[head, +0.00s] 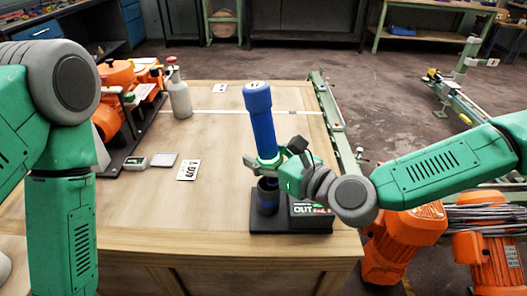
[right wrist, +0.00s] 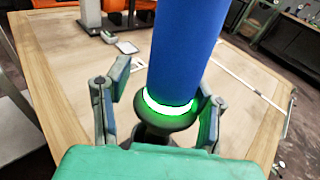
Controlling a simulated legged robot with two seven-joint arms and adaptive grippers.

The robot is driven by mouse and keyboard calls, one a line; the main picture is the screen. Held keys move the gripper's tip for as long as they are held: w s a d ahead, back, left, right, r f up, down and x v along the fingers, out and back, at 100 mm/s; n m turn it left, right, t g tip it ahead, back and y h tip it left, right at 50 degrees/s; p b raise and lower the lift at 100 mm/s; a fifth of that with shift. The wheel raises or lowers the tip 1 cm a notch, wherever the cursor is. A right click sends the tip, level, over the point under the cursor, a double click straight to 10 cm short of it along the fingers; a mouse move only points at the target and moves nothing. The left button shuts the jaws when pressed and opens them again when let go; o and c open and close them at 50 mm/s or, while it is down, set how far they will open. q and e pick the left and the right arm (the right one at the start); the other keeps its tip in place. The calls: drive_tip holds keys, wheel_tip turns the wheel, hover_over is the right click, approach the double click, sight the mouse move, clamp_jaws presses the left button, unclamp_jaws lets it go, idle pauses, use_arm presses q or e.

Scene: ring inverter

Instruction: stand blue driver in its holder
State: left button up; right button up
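The blue driver (head: 261,125) stands near upright above the holder, with a green-lit ring near its lower end. The holder (head: 267,184) is a dark round cup with a blue band, on a dark base. The driver's lower end is hidden behind my right gripper (head: 268,163), so I cannot tell how deep it sits in the cup. In the right wrist view the driver (right wrist: 185,50) is between the spread fingers of my right gripper (right wrist: 158,108); a gap shows at the left finger, and the right finger is close to it. My left arm shows, but its gripper is out of frame.
A dark box with "OUT" lettering (head: 310,213) stands right beside the holder. A grey bottle (head: 180,98), a small label card (head: 188,170) and orange machinery (head: 118,75) are on the left. A green rail (head: 335,125) runs along the table's right edge. The table middle is clear.

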sight(273, 165)
drive_tip(key=shift+s+d+f, duration=0.25)
drive_tip(key=shift+d+f, duration=0.7)
drive_tip(key=shift+f, duration=0.1)
drive_tip(key=shift+s+a, duration=0.1)
drive_tip(key=shift+a, duration=0.45)
drive_tip(key=shift+d+f, duration=0.1)
drive_tip(key=shift+s+d, duration=0.2)
drive_tip(key=shift+d, duration=0.3)
drive_tip(key=r+v, duration=0.2)
drive_tip(key=v, duration=0.8)
drive_tip(key=shift+s+d, duration=0.1)
drive_tip(key=shift+d, duration=0.05)
